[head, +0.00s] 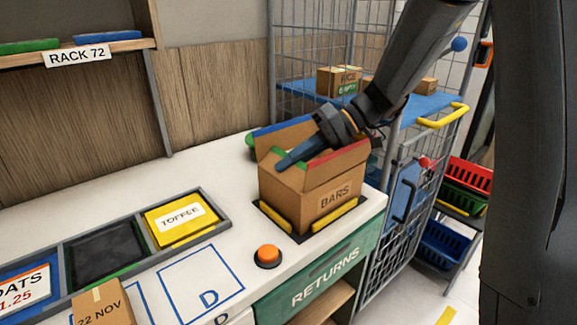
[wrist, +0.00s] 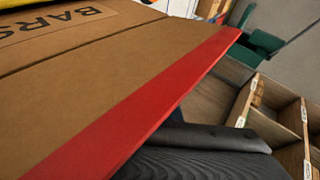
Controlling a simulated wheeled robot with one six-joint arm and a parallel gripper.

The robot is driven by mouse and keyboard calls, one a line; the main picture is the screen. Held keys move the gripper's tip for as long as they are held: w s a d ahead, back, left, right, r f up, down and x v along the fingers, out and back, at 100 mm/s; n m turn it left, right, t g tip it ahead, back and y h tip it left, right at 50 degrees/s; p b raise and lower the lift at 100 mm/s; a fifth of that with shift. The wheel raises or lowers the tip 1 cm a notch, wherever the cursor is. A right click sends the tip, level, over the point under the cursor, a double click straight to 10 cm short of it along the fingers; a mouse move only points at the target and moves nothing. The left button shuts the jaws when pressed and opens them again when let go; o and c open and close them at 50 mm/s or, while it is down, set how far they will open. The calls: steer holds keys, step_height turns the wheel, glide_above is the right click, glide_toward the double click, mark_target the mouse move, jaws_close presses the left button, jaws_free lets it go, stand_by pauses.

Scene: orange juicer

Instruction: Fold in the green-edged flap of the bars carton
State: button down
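The bars carton (head: 318,206) stands upright on the counter with its top flaps raised. A green edge (head: 277,153) shows at its left end, partly hidden behind my gripper, so the green-edged flap's exact angle is hard to tell. My gripper (head: 284,163) reaches in over the carton from the upper right, its tip at the left end by that green edge. It looks like one closed bar, with nothing held. The red-edged flap (head: 338,158) stands up along the front and fills much of the wrist view (wrist: 130,110). The blue-edged flap (head: 280,126) stands at the back.
Yellow strips (head: 334,215) border the carton on a dark pad. An orange button (head: 268,254) and a toffee tray (head: 182,218) are to its left. A wire cage cart (head: 405,185) stands close on the right.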

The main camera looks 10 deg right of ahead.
stand_by(0.4)
steer(key=c, duration=2)
jaws_free()
step_height(320, 180, up, 10)
steer(key=shift+f+b, duration=0.1)
steer(key=shift+b, duration=0.8)
